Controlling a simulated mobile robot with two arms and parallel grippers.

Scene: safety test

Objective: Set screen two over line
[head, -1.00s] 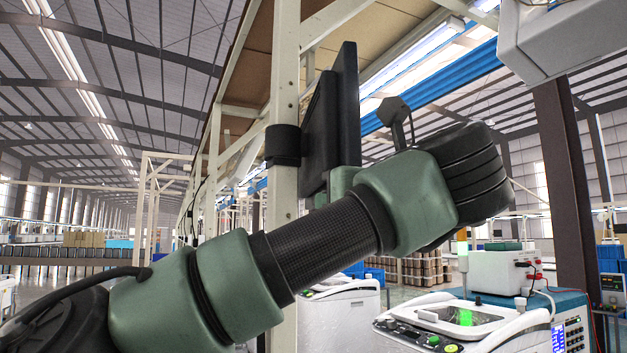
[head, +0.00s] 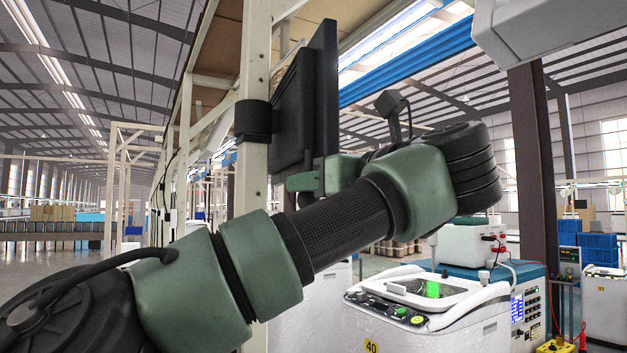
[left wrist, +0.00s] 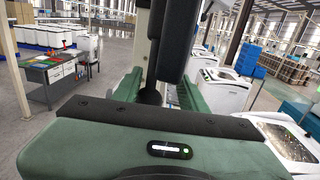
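A dark flat screen (head: 322,90) hangs edge-on from a pale upright post (head: 254,70) by a black clamp (head: 252,121). My left arm reaches up from the lower left. My left gripper (head: 306,181) is at the lower edge of the screen, partly hidden behind my wrist. In the left wrist view the two green toothed fingers (left wrist: 158,92) stand apart, and the dark screen (left wrist: 178,40) rises just beyond and between them. Whether they touch it I cannot tell. My right gripper is not in view.
A white machine (head: 430,320) with a green-lit window stands at the lower right. A white box (head: 470,243) is behind it. A grey housing (head: 550,30) hangs at the upper right. A workbench (left wrist: 50,78) stands at the left in the left wrist view, with open floor around it.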

